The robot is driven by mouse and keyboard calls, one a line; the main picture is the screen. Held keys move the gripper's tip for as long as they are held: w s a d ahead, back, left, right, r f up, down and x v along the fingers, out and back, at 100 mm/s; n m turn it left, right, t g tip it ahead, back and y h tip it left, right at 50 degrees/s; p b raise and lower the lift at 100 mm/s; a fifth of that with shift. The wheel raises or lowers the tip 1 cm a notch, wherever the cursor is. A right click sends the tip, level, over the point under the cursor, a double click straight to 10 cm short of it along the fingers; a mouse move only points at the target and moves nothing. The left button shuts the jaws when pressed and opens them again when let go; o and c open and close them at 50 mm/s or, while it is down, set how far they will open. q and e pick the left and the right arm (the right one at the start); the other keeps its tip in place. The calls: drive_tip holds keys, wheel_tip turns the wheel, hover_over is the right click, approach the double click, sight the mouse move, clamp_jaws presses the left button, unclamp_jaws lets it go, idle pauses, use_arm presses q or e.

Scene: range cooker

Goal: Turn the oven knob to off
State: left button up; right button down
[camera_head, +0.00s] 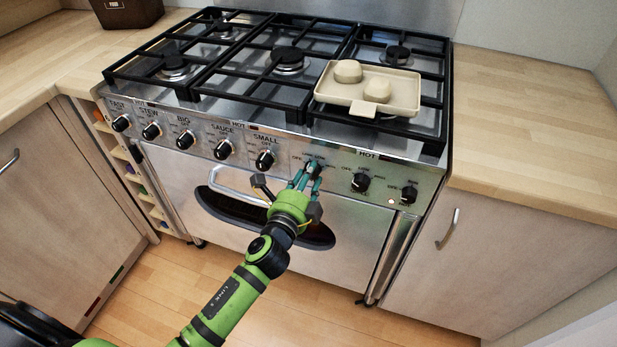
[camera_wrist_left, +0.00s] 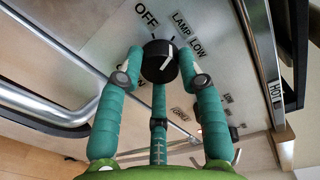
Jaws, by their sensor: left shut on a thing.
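The oven knob (camera_wrist_left: 159,62) is a round black knob with a white pointer line, on the steel front panel. In the left wrist view its pointer slants up and right, toward the LAMP label rather than the OFF label (camera_wrist_left: 147,15). My left gripper (camera_head: 308,174) has teal fingers and reaches the panel from below. In the left wrist view, the gripper (camera_wrist_left: 160,73) is shut on the knob, with a finger on each side and a third below. In the head view the fingers mostly hide the knob. My right gripper is not in view.
Other black knobs (camera_head: 265,159) line the panel on both sides. An oven door handle (camera_head: 235,188) lies just below left. A beige tray (camera_head: 405,95) with two rounded pieces sits on the black hob grates (camera_head: 270,80). Wooden counters (camera_head: 530,130) flank the cooker.

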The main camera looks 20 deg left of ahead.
use_arm(q)
drive_tip(key=shift+w+a+r+n+h+p, duration=0.1)
drive_tip(key=shift+n+p, duration=0.1)
drive_tip(key=shift+n, duration=1.2)
drive_tip(key=shift+s+a+r+n+h+p, duration=0.1)
drive_tip(key=shift+n+p, duration=0.05)
drive_tip(key=shift+n, duration=1.25)
drive_tip(key=shift+w+a+n+h+p, duration=0.1)
drive_tip(key=shift+n+p, duration=0.1)
drive_tip(key=shift+n, duration=1.2)
drive_tip(key=shift+f, duration=0.1)
drive_tip(key=o, duration=1.1)
drive_tip(key=shift+c, duration=0.2)
drive_tip(key=shift+o, duration=0.4)
drive_tip(key=shift+f, duration=0.15)
drive_tip(key=shift+d, duration=0.1)
drive_tip(key=s+a, duration=0.1)
drive_tip(key=s, duration=1.1)
drive_tip(key=shift+r, duration=0.25)
